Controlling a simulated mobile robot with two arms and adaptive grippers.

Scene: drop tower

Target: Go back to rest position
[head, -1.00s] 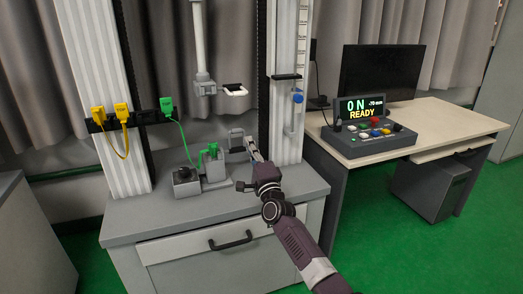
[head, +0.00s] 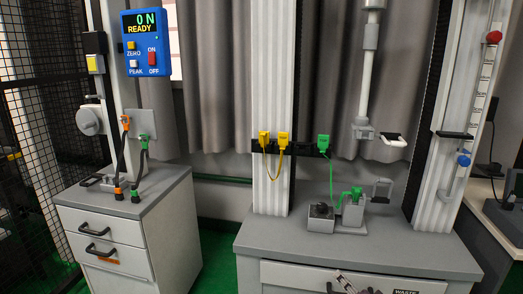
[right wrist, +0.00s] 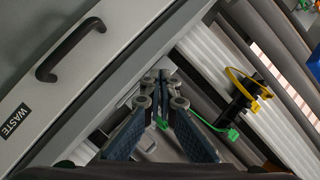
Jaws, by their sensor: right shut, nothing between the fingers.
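My right gripper (head: 346,284) shows only in part at the bottom edge of the head view, in front of the grey drop tower cabinet (head: 262,246). In the right wrist view its two fingers (right wrist: 162,82) come together at the tips with nothing between them. It is shut and empty, apart from the cabinet's WASTE drawer (right wrist: 60,75). Most of my right arm is outside the head view. My left gripper is not in view.
On the cabinet stand a grey fixture with a green plug (head: 353,194) and a small black-topped box (head: 320,216). Yellow plugs (head: 274,137) hang on the left column. A drawer unit (head: 130,230) with a blue display (head: 143,45) stands left. Green floor lies between.

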